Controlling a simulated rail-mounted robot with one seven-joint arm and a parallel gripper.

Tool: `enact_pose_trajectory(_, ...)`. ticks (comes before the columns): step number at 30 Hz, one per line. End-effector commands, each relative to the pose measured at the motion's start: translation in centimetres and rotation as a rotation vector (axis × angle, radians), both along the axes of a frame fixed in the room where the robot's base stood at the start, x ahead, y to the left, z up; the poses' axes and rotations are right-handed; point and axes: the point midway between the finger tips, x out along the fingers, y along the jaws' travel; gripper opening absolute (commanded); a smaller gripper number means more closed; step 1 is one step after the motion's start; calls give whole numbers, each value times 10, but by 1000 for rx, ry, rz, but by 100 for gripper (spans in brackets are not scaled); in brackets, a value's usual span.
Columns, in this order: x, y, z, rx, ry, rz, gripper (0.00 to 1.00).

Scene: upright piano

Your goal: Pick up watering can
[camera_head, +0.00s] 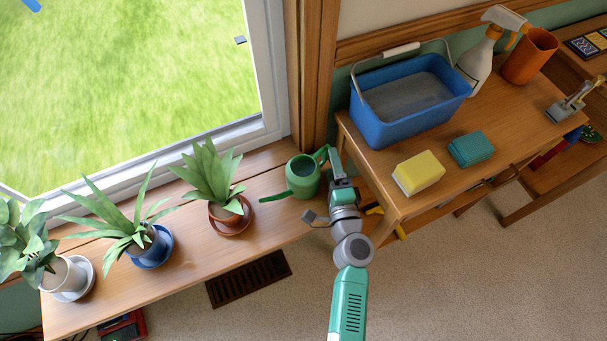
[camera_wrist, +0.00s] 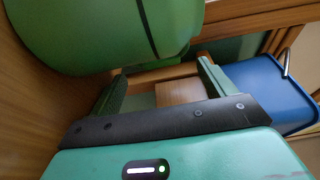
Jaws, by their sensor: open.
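The green watering can (camera_head: 303,177) stands upright at the right end of the wooden window shelf, its spout pointing left and its handle on the right. In the head view, my gripper (camera_head: 338,168) is right beside the handle side of the can. In the wrist view, the can's rounded body (camera_wrist: 95,35) fills the upper left, just beyond my fingertips. My gripper (camera_wrist: 162,78) is open, with its two green fingers apart and nothing visibly held between them. I cannot tell whether a finger touches the handle.
Several potted plants, the nearest in a terracotta pot (camera_head: 230,215), line the shelf to the left. A wooden table on the right holds a blue bucket (camera_head: 395,125), a yellow sponge (camera_head: 419,172), a teal sponge (camera_head: 471,149), a spray bottle (camera_head: 480,62) and an orange cup (camera_head: 529,57).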

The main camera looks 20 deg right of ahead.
Motion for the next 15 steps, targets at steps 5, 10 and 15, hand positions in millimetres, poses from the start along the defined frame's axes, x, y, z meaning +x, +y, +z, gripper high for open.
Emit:
enact_pose_trajectory(5, 30, -3, 0, 3, -3, 0, 82)
enact_pose_trajectory(10, 54, -7, -1, 2, -1, 0, 82)
enact_pose_trajectory(15, 57, -7, 0, 0, 1, 1, 82)
